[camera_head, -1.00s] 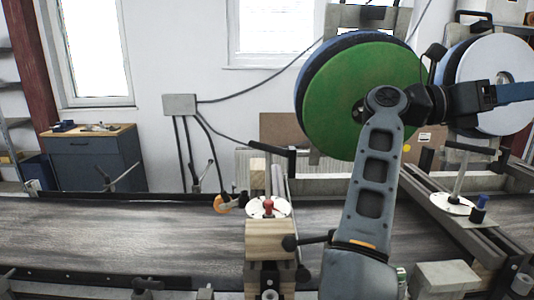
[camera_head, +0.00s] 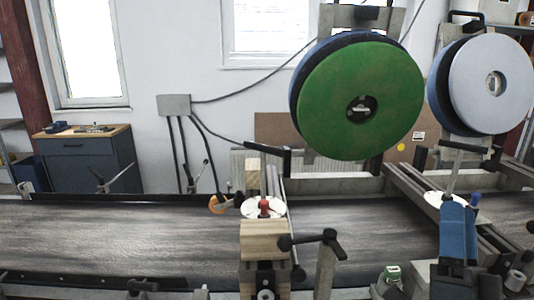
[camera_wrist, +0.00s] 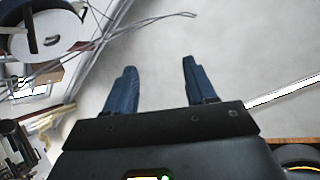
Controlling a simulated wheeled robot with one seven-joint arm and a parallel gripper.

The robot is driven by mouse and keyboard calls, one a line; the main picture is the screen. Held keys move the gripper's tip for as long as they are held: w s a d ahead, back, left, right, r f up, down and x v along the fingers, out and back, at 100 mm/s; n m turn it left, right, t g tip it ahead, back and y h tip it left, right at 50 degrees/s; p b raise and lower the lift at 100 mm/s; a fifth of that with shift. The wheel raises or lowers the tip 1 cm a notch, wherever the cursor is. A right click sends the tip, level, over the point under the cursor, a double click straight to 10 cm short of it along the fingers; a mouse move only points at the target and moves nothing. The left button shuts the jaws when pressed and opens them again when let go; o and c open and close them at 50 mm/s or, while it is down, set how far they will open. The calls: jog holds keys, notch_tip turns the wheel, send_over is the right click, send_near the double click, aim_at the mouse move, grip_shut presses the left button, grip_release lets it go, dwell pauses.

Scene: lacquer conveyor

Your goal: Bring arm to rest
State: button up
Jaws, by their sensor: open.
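My gripper (camera_wrist: 159,65) is open and empty in the wrist view. Its two blue fingers stand apart with only pale wall between them. In the head view, my gripper (camera_head: 458,208) shows at the lower right as blue fingers pointing up, in front of the conveyor's right part. From there the gap between the fingers cannot be made out. Most of my arm is out of the head view.
The dark conveyor belt (camera_head: 120,235) runs across the view. A large green disc (camera_head: 330,105) and a white disc (camera_head: 475,85) hang above it. A wooden block clamp (camera_head: 262,240) stands at front centre. A blue cabinet (camera_head: 85,165) is at the back left.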

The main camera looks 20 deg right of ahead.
jog(key=s+a+f+n+g+y, duration=0.3)
jog(key=s+a+f+n+y, duration=0.2)
jog(key=s, duration=0.3)
jog(key=s+a+f+n+g+y, duration=0.3)
jog(key=s+a+f+n+y, duration=0.2)
jog(key=s, duration=0.4)
jog(key=s+a+f+n+g+y, duration=0.3)
jog(key=s+a+f+n+y, duration=0.2)
jog(key=s, duration=0.4)
notch_tip(320, 180, down, 2)
jog(key=shift+a+f+n, duration=0.2)
jog(key=shift+a+n, duration=0.1)
jog(key=shift+n, duration=0.3)
